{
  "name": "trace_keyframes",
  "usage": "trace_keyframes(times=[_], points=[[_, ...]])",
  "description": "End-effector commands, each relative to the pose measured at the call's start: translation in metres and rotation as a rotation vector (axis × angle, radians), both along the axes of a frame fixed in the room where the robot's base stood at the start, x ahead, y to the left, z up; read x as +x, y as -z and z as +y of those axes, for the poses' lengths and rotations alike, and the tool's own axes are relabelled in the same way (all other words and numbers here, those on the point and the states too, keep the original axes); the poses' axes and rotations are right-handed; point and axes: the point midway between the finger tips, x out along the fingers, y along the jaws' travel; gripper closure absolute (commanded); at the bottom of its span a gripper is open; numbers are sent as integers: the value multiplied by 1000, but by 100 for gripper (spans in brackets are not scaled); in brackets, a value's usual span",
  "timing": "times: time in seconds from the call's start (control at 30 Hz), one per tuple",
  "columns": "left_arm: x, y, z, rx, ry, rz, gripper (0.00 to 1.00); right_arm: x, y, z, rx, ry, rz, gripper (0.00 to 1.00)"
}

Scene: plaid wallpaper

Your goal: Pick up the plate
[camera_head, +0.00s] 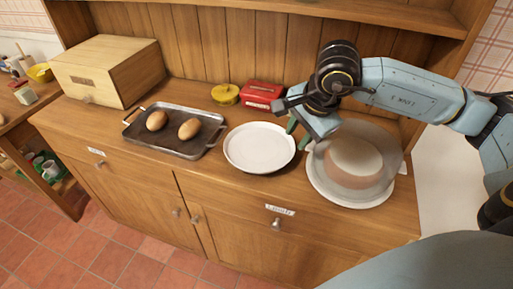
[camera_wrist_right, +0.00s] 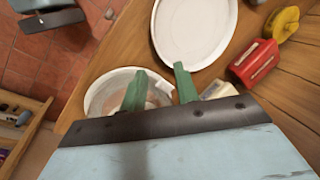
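A white round plate (camera_head: 259,147) lies empty on the wooden sideboard, right of the baking tray. It also shows at the top of the right wrist view (camera_wrist_right: 193,28). My right gripper (camera_head: 301,132) is above the sideboard, between this plate and a domed cake on a white dish (camera_head: 322,187). In the right wrist view its two green fingers (camera_wrist_right: 160,88) are apart with nothing held between them. They overlap the cake dish (camera_wrist_right: 95,100) in that picture; the plate lies beyond them. I cannot tell their exact height. My left gripper is not in the head view.
A dark tray (camera_head: 168,146) with two brown loaves or potatoes stands left of the plate. A yellow pot (camera_head: 226,94) and a red box (camera_head: 262,95) stand behind it. A wooden bread box (camera_head: 108,70) is at the back left. The sideboard's front edge is near the plate.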

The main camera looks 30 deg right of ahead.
Motion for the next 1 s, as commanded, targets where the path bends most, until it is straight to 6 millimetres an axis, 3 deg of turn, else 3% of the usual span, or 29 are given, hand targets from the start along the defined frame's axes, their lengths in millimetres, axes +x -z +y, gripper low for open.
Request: trace_keyframes(times=[0.3, 0.53, 0.67, 0.9, 1.0], points=[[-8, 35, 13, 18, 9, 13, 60, 17, 60, 2, -2, 1, 3, 69], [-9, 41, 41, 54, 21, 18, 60, 23, 76, 3, -2, 1, 2, 69], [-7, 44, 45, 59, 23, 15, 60, 23, 84, 4, -1, 0, 4, 69], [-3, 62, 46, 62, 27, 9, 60, 28, 121, 9, 0, 1, 4, 69], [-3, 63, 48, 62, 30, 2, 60, 31, 128, 9, -1, 1, 3, 69]])
